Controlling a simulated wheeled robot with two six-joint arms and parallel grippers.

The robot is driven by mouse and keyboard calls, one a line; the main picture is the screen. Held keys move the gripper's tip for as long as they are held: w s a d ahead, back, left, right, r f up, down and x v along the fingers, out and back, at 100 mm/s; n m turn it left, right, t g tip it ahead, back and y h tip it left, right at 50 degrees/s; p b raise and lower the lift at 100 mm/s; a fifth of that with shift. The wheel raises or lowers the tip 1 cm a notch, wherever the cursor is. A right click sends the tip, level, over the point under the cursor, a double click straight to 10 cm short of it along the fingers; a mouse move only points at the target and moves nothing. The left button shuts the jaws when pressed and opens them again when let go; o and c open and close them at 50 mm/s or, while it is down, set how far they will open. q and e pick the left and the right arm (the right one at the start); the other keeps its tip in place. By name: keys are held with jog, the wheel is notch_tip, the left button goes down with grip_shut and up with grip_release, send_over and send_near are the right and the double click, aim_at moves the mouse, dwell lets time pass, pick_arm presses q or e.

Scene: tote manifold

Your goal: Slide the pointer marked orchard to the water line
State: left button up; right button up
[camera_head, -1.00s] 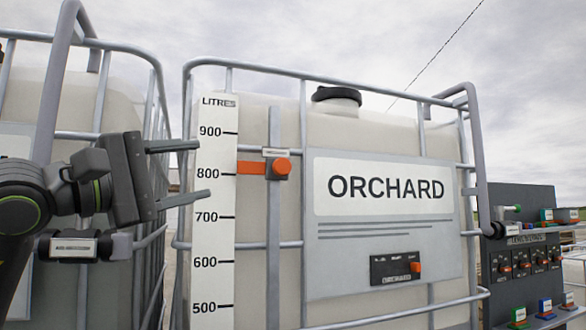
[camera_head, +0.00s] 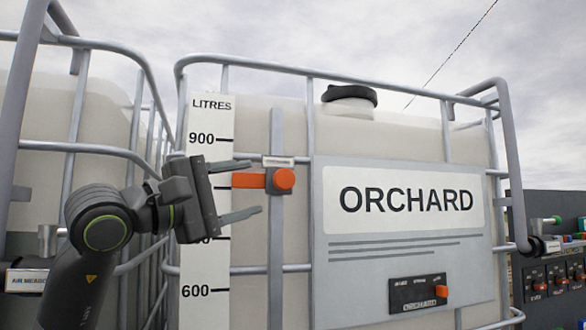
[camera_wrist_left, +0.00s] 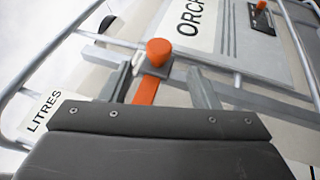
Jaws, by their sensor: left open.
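The orange pointer (camera_head: 249,180) with its round orange knob (camera_head: 284,179) sits on a vertical grey rail (camera_head: 276,232) beside the white LITRES scale (camera_head: 205,267), a little above the half-way point between 900 and 600. A small label above the knob is too small to read. My left gripper (camera_head: 240,190) is open in front of the scale, its fingers above and below the pointer's tip, not closed on it. In the left wrist view the pointer (camera_wrist_left: 147,89) and knob (camera_wrist_left: 159,50) lie between the fingers. My right gripper is not in view. No distinct water line shows on the pale tank.
The tank behind carries an ORCHARD plate (camera_head: 405,255) with a small orange-switched panel (camera_head: 417,294). Metal cage bars (camera_head: 310,72) surround it. A second caged tank (camera_head: 95,112) stands left. A dark control panel (camera_head: 548,276) stands at the right.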

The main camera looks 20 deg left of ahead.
aim_at(292, 178)
pick_arm(q)
jog(key=p+x, duration=0.2)
jog(key=x, duration=0.2)
jog(key=shift+w+d+r, duration=0.1)
jog(key=shift+w+r, duration=0.05)
jog(key=shift+r, duration=0.1)
jog(key=p+x, duration=0.2)
jog(key=x, duration=0.3)
jog(key=shift+w+p, duration=0.1)
jog(key=shift+p, duration=0.2)
jog(key=shift+w+d, duration=0.4)
jog(key=shift+w, duration=0.15)
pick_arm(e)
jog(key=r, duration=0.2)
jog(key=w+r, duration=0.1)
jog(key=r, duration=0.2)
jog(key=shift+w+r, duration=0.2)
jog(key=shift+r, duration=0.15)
pick_arm(q)
grip_shut()
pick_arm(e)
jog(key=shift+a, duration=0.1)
